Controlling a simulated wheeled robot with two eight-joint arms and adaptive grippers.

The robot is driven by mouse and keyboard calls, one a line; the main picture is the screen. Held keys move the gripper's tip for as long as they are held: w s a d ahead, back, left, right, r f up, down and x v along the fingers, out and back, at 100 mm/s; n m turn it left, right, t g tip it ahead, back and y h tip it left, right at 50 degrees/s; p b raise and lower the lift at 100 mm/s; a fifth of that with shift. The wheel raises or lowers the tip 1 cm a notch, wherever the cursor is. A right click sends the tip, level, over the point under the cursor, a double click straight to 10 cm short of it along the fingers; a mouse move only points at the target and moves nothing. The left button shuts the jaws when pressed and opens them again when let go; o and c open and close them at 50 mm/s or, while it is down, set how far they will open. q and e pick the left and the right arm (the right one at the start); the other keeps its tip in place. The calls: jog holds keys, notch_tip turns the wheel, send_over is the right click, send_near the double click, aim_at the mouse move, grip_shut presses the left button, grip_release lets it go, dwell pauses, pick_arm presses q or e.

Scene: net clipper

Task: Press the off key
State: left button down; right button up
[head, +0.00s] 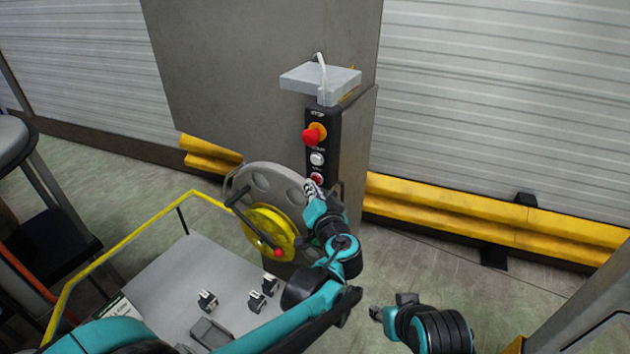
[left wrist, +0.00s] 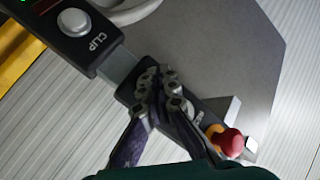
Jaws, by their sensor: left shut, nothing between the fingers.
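A black control box (head: 323,118) stands upright against the grey post in the head view. It carries a red mushroom stop button (head: 313,134), a white button (head: 317,159) below that, and a red button (head: 317,179) lowest; I cannot read which is the off key. My left gripper (head: 313,190) is shut and empty, its tips just below or at the red button; contact cannot be told. In the left wrist view its fingers (left wrist: 162,88) cover the middle of the box, and the mushroom button (left wrist: 228,141) shows at lower right. My right gripper (head: 376,313) is low, away from the box.
A grey disc with a yellow hub (head: 270,232) stands left of my left arm. A grey table (head: 165,285) with several small clips (head: 207,300) is at lower left. A panel marked CLIP (left wrist: 88,38) shows in the left wrist view. Yellow barriers (head: 480,220) run along the wall.

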pick_arm(q)
jog(key=shift+w+d, duration=0.25)
jog(key=shift+w, duration=0.1)
dwell(0.4)
jog(key=shift+s+a, duration=0.1)
jog(key=shift+s, duration=0.05)
jog(key=shift+s+a, duration=0.35)
jog(key=shift+s, duration=0.2)
dwell(0.3)
jog(key=s+a, duration=0.2)
jog(key=s, duration=0.2)
jog(key=shift+s+a+p, duration=0.1)
jog(key=shift+a+p, duration=0.2)
jog(key=shift+a, duration=0.1)
dwell(0.5)
